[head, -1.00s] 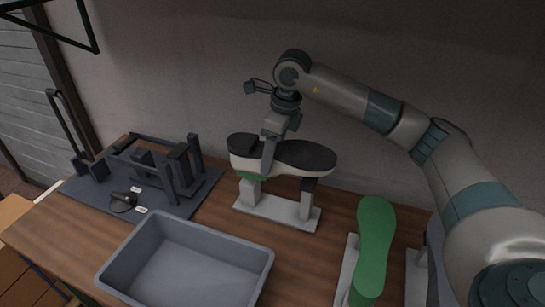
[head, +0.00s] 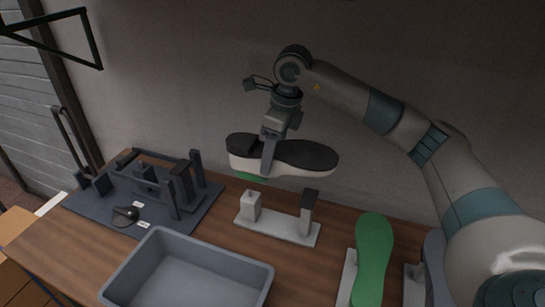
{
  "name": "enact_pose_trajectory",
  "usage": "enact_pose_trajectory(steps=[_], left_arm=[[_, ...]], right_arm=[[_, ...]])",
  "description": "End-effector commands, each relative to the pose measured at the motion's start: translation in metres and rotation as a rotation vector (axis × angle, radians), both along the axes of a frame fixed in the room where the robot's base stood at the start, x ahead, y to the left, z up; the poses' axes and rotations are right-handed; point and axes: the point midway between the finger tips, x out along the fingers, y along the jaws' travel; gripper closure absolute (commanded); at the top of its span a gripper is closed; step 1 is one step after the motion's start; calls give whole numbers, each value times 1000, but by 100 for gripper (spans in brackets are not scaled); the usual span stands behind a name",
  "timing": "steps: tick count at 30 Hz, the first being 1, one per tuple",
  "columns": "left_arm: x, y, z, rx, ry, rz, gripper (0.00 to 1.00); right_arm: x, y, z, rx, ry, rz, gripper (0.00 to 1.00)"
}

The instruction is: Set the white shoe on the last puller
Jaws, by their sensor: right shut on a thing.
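The white shoe (head: 306,171) has a black sole that faces up, and a bit of green shows under its left end. My right gripper (head: 269,158) is shut on it from above and holds it in the air over a light stand with two posts (head: 275,228). A gap shows between the shoe and the posts. The dark frame on the grey mat at the left looks like the last puller (head: 160,185); nothing sits on it. My left gripper is not in view.
A grey open bin (head: 200,245) stands at the front middle. A green last (head: 373,255) rests on another stand at the right. A small black object (head: 125,213) lies on the mat (head: 95,212). A wall runs behind the table.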

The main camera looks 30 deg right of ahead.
Motion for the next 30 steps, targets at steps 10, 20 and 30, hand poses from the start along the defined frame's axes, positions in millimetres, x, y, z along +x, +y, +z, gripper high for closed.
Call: enact_pose_trajectory(steps=[10,20,30], left_arm=[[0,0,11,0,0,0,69],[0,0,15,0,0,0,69],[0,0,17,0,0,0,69]], right_arm=[[1,0,24,2,-4,0,85],[0,0,32,1,-3,0,85],[1,0,32,17,15,-2,85]])
